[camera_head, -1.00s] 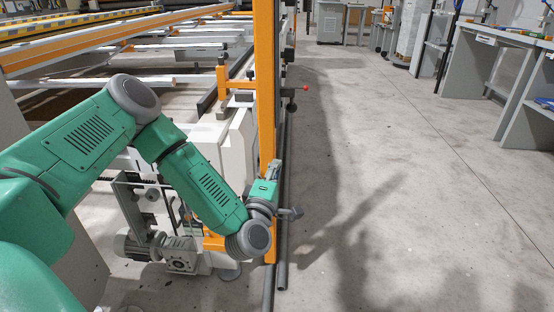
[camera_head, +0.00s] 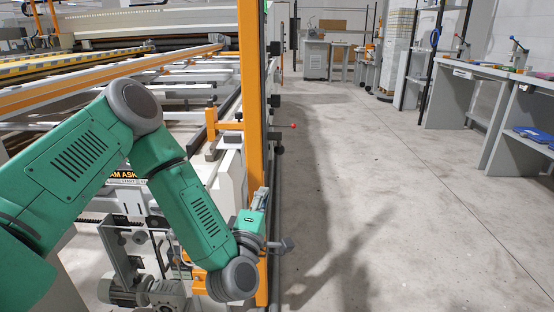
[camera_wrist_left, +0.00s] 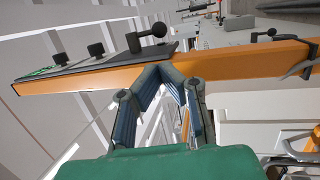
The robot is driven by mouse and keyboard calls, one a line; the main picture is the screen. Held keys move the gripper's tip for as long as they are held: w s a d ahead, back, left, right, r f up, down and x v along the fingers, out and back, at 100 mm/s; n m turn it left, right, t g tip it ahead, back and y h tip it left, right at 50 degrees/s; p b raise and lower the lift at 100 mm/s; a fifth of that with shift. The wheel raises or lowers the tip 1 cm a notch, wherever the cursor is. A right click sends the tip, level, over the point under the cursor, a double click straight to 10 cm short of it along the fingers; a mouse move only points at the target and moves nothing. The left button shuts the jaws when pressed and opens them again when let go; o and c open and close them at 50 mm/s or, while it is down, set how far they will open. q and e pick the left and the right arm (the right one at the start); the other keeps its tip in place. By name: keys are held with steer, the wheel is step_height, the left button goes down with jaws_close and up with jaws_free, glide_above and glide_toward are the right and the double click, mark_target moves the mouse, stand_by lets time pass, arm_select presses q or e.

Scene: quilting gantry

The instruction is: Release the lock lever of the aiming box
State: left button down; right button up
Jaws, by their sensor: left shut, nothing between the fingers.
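My left gripper (camera_head: 262,196) is beside the lower part of the upright orange post (camera_head: 250,80) in the head view. In the left wrist view its two fingers (camera_wrist_left: 159,72) meet at the tips, with nothing between them. Beyond the fingertips that view shows the orange post (camera_wrist_left: 240,64) crossing the picture, with a dark panel (camera_wrist_left: 115,62) bearing black round knobs. A black ball-ended lever (camera_wrist_left: 149,34) stands out from the panel's edge. I cannot tell for sure which part is the lock lever. My right gripper is in neither view.
A red-tipped lever (camera_head: 293,125) sticks out right of the post. The quilting frame's rails (camera_head: 180,75) fill the left side. A motor (camera_head: 122,290) sits low beside my arm. Grey workbenches (camera_head: 470,75) stand at the far right. The concrete floor (camera_head: 370,190) between is clear.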

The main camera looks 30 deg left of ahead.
mark_target(278, 154)
arm_select(q)
steer(key=b+x, duration=0.3)
steer(key=x, duration=1.1)
steer(key=shift+a+f, duration=0.1)
steer(key=shift+w+a+f, duration=0.1)
steer(key=shift+w+a, duration=0.1)
steer(key=shift+w, duration=0.15)
